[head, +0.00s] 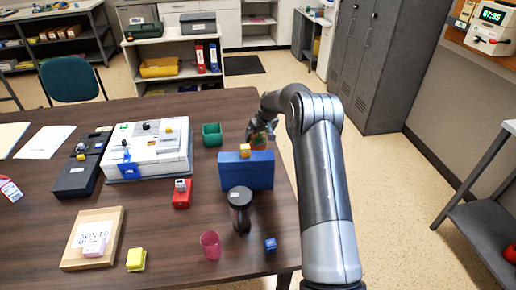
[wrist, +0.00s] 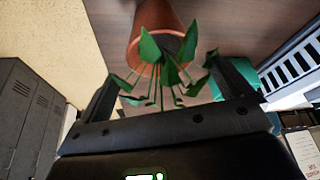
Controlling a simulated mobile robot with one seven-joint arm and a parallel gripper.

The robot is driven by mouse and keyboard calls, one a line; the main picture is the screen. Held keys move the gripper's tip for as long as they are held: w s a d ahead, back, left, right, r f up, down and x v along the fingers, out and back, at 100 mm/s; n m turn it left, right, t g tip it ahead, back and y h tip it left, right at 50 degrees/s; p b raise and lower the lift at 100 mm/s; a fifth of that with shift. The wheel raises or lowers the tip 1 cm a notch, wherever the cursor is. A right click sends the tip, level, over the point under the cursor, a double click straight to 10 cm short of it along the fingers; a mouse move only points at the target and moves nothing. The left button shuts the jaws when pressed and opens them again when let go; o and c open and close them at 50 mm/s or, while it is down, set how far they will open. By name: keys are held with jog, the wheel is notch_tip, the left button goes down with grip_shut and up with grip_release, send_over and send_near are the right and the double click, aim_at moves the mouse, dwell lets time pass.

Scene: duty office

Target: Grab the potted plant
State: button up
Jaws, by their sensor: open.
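The potted plant, a terracotta pot with pointed green leaves, stands on the brown table (head: 150,235) near its right edge. In the head view the plant (head: 259,142) is small and partly hidden by my gripper (head: 262,128) and the blue box in front. In the wrist view the pot (wrist: 152,22) is at the top centre and its leaves reach toward my gripper (wrist: 168,80). My gripper is open, with one finger on each side of the leaves. I cannot tell whether the fingers touch the leaves.
A blue box (head: 246,175) with a yellow block on top stands just in front of the plant. A black object (head: 240,198), a pink cup (head: 210,245) and a white machine (head: 150,155) are also on the table. Grey lockers (head: 385,70) stand behind.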

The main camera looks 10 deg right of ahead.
aim_at(257, 142)
jog(key=shift+s+x, duration=0.15)
jog(key=shift+x, duration=1.4)
jog(key=shift+s+x, duration=0.15)
jog(key=shift+x, duration=1.35)
jog(key=c, duration=1.4)
